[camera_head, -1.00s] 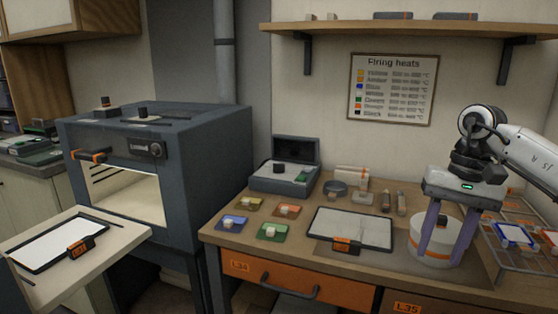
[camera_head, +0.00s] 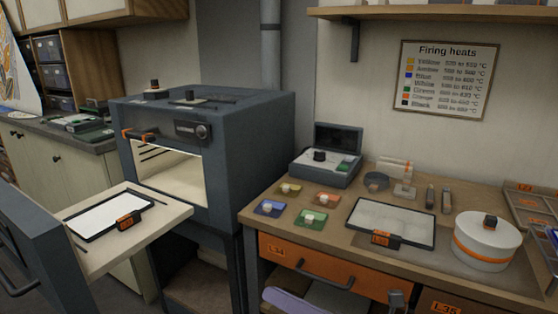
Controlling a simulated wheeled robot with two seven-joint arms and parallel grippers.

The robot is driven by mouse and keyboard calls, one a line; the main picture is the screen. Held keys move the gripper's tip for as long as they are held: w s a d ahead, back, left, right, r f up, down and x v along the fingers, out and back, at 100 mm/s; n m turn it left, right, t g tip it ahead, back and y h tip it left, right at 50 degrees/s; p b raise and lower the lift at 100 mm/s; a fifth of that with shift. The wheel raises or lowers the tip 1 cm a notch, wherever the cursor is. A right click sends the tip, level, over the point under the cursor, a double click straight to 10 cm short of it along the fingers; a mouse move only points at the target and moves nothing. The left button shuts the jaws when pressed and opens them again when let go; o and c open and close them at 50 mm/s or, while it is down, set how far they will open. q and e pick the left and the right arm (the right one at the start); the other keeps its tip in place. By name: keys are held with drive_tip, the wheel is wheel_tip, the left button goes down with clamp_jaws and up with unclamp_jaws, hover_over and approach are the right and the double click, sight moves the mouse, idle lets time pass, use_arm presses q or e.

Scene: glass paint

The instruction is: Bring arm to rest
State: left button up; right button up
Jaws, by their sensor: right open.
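The white round pot with an orange band (camera_head: 486,243) stands upright on the bench (camera_head: 262,217), clear of the gripper. My left gripper is not in view.
The blue-grey kiln (camera_head: 262,150) stands open at left. A pale shelf (camera_head: 165,232) before it holds a framed white sheet (camera_head: 108,216). The bench holds colour tiles (camera_head: 312,218), a framed glass panel (camera_head: 390,222) and a rack (camera_head: 535,212) at right.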

drive_tip(key=s+d+f+m+t+h, duration=0.25)
drive_tip(key=d+f+m+h, duration=0.45)
drive_tip(key=m, duration=0.6)
drive_tip(key=s+d+f+m+t+h, duration=0.1)
drive_tip(key=d+f+m+t+h, duration=0.3)
drive_tip(key=f+m, duration=0.75)
drive_tip(key=s+d+f+m+g+h, duration=0.2)
drive_tip(key=s+f+m+g, duration=0.1)
drive_tip(key=s+f+m, duration=0.3)
drive_tip(key=s+d+f+m+g+h, duration=0.3)
drive_tip(key=s+f+m, duration=0.3)
drive_tip(key=s, duration=0.5)
drive_tip(key=shift+f+m, duration=0.35)
drive_tip(key=shift+f, duration=0.1)
